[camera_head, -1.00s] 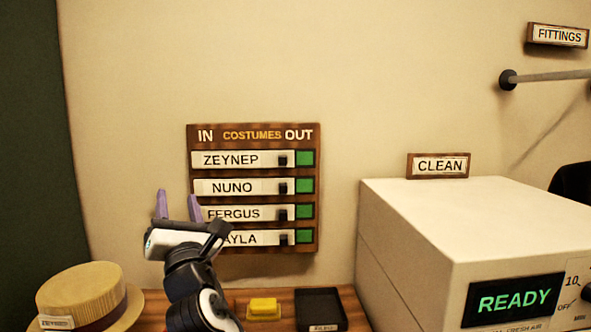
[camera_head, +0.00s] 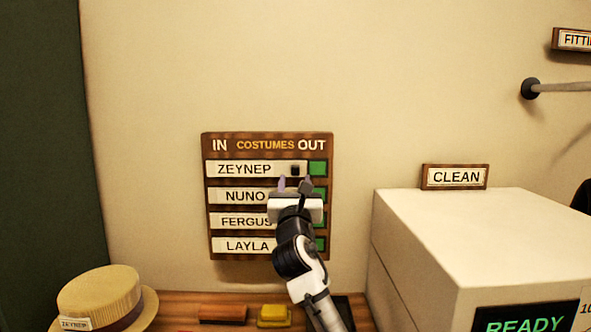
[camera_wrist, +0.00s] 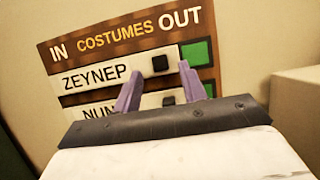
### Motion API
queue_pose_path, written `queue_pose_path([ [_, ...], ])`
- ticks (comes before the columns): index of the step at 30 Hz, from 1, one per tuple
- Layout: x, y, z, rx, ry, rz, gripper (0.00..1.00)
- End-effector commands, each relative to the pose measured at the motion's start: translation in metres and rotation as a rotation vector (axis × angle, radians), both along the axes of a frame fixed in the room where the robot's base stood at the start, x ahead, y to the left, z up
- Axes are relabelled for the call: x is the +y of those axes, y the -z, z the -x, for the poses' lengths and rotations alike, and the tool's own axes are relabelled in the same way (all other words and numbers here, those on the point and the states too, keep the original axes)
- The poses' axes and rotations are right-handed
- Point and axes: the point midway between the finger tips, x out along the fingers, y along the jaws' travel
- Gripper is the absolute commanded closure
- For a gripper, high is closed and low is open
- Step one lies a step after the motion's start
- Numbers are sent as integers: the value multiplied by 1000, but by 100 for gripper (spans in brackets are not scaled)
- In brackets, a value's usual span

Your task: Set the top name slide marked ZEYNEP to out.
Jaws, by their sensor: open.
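The wooden board lettered IN, COSTUMES and OUT (camera_head: 268,144) hangs on the wall. Its top slide, marked ZEYNEP (camera_head: 245,169), sits to the left, with a black knob (camera_head: 295,170) near its right end and a green patch (camera_head: 318,168) showing beside it under OUT. My gripper (camera_head: 295,185) is open and empty just below this knob, over the NUNO row. In the wrist view the ZEYNEP slide (camera_wrist: 96,76) and its knob (camera_wrist: 160,63) lie beyond and above the purple fingertips (camera_wrist: 169,80). The fingers appear apart from the knob. My arm hides the right parts of the lower rows.
Slides marked NUNO (camera_head: 240,196), FERGUS (camera_head: 240,221) and LAYLA (camera_head: 243,245) sit close below. A large pale machine (camera_head: 440,240) stands to the right. A straw hat (camera_head: 98,295) and a yellow block (camera_head: 273,316) are on the table. The wall above the board is clear.

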Motion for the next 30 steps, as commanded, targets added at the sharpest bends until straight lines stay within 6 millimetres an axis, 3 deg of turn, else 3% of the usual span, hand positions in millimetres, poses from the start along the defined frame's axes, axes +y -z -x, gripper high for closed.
queue_pose_path([
  [6, 1, -11, -24, 0, 0, -1, 58],
  [18, 0, -12, -29, -1, -1, -1, 60],
  [27, 0, -12, -29, -1, -1, -1, 99],
  [30, 0, -12, -29, -1, -1, -1, 100],
])
